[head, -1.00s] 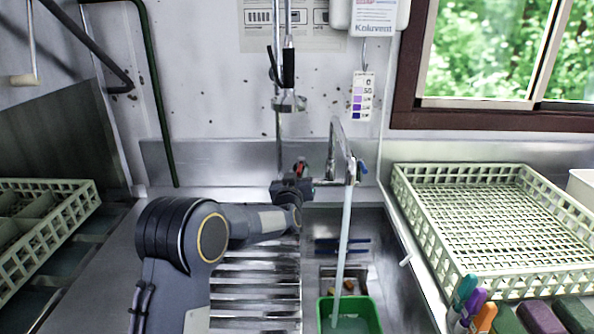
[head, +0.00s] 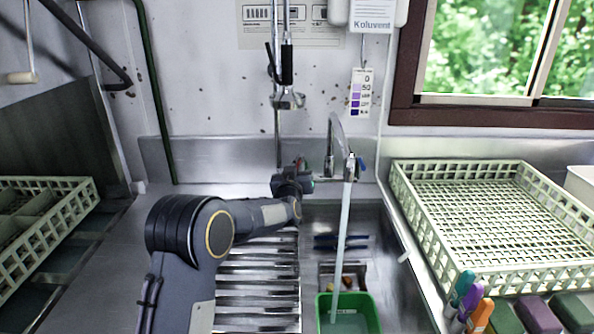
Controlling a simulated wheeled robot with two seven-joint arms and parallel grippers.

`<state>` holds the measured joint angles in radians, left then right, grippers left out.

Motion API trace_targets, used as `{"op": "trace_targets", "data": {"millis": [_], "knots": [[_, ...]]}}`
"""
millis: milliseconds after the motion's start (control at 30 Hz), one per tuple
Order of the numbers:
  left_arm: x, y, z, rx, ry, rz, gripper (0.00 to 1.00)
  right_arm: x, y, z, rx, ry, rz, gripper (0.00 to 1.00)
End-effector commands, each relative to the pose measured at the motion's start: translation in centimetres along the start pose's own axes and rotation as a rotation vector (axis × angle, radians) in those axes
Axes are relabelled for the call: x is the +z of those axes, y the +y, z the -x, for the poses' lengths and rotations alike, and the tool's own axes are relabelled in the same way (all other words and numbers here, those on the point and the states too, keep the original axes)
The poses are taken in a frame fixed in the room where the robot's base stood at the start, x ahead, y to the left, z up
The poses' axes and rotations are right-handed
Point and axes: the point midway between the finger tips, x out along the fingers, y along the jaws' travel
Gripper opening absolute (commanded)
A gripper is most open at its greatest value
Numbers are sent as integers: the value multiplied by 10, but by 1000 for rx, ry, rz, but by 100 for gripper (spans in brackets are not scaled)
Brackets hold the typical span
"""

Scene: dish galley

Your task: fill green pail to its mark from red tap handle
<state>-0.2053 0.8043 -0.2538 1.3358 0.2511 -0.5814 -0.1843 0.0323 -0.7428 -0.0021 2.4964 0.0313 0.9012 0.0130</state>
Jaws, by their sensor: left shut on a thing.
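The green pail (head: 374,313) stands in the sink at the bottom of the head view, partly cut off by the frame edge. A stream of water (head: 341,240) runs from the tap spout (head: 349,168) down into it. Water shows inside the pail, but I cannot make out the mark or the level against it. The red tap handle (head: 299,162) is mostly hidden by my left gripper (head: 299,174), which is shut on it left of the spout. A blue tap handle (head: 362,165) is to the right of the spout. My right gripper is not in view.
A pale dish rack (head: 440,240) stands right of the sink, with coloured markers (head: 470,300) at its near corner. Another rack (head: 60,225) is at the left. A spray hose (head: 287,70) hangs above the tap. Slatted metal (head: 258,280) lies left of the pail.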

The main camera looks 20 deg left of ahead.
Motion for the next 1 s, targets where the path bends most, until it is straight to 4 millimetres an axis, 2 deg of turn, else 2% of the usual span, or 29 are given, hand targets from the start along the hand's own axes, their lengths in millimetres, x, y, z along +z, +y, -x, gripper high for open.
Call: {"op": "trace_targets", "data": {"millis": [400,767,800,967,1000], "knots": [[-1,12,-1,-155,31,-1,0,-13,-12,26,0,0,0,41],[1,11,-1,-181,38,0,0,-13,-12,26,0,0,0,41],[1,11,-1,-181,38,0,14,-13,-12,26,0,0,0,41],[2,11,-1,-180,38,0,35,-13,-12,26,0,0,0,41],[2,11,-1,-180,37,0,35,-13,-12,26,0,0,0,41]]}}
